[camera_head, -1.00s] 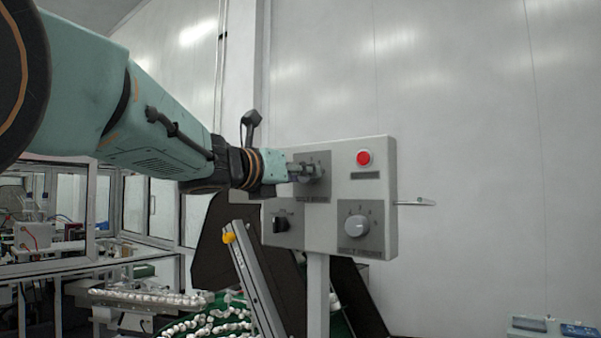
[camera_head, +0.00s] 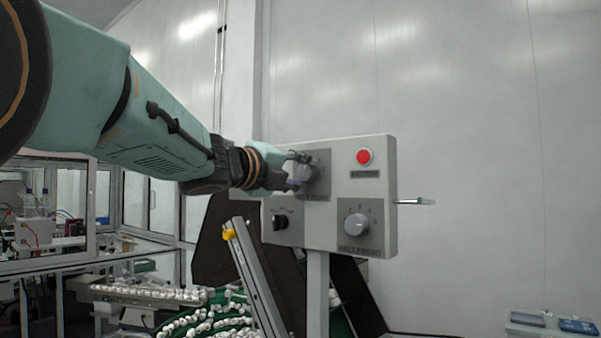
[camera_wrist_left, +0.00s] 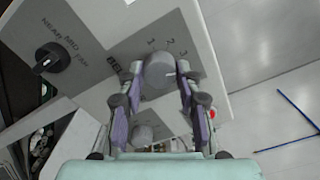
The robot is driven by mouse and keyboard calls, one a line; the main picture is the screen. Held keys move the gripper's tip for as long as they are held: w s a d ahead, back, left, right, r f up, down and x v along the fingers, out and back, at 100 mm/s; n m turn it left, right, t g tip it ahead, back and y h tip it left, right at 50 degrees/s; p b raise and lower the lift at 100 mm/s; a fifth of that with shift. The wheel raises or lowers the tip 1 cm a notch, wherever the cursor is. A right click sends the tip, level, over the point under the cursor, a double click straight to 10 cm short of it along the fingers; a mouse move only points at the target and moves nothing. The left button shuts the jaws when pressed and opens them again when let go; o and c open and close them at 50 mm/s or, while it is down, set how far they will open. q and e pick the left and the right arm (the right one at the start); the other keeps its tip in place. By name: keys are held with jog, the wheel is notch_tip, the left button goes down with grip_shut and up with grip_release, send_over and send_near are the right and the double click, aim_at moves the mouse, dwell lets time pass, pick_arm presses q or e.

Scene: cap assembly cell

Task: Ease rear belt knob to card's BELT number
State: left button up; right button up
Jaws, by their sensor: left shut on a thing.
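The rear belt knob (camera_head: 309,174) is a round grey dial at the upper left of a pale control panel (camera_head: 345,150). My left gripper (camera_head: 300,171) is shut on it, one finger above and one below in the head view. In the left wrist view the knob (camera_wrist_left: 157,75) sits between both fingertips. Numbers 1, 2 and 3 show around it, and a pale mark on its face points right, roughly towards or just past the 3. The knob's label is partly covered. No readable card shows. My right gripper is not in view.
The panel also carries a red button (camera_head: 364,157), a black selector (camera_head: 280,222) marked NEAR, MID, FAR in the left wrist view, and the front belt knob (camera_head: 356,224). A thin metal piece (camera_head: 413,201) sticks out right. A slanted rail (camera_head: 258,285) stands below.

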pick_arm(q)
jog(key=shift+r+n, duration=0.15)
jog(key=shift+n, duration=1.35)
jog(key=o, duration=1.2)
jog(key=shift+a, duration=0.1)
jog(key=shift+c, duration=0.2)
jog(key=v, duration=0.7)
jog(key=shift+s, duration=0.25)
jog(key=shift+w+a, duration=0.1)
jog(key=shift+w, duration=0.1)
